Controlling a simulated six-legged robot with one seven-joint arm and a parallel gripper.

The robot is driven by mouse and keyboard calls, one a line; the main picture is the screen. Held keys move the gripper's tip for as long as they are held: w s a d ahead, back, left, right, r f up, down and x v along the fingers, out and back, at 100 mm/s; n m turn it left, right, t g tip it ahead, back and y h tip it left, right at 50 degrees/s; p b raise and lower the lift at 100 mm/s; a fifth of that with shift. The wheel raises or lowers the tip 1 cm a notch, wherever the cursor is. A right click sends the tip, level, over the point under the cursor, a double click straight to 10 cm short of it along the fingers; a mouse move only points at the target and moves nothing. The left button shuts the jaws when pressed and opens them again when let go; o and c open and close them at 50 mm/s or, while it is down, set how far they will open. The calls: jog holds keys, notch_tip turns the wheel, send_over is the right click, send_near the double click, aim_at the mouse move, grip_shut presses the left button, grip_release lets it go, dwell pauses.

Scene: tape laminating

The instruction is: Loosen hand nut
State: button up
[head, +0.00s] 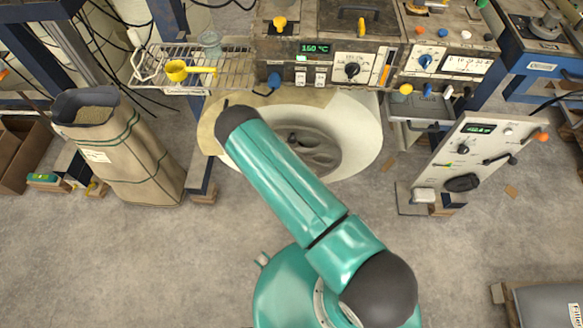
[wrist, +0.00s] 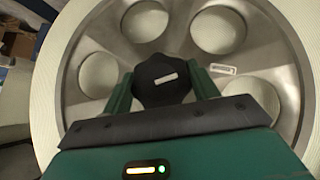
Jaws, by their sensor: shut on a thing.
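The hand nut (wrist: 168,95) is a black, lobed knob with a short white mark on its face. It sits at the centre of a grey metal hub (wrist: 181,38) with several large round holes. My gripper (wrist: 163,83) has one green finger on each side of the nut and is shut on it. In the head view the hub (head: 322,152) shows inside a large cream-coloured disc (head: 365,130) below the machine panel. My arm covers part of the disc, and the nut cannot be made out clearly there.
A control panel (head: 330,75) with a green display stands above the disc. A wire rack (head: 235,70) with a yellow scoop (head: 177,70) is at its left. A large sack (head: 120,150) stands left, and a tilted control box (head: 470,160) right. The floor in front is mostly clear.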

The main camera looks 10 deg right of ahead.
jog(key=o, duration=1)
jog(key=shift+c, duration=0.2)
jog(key=v, duration=1.4)
jog(key=shift+w, duration=0.15)
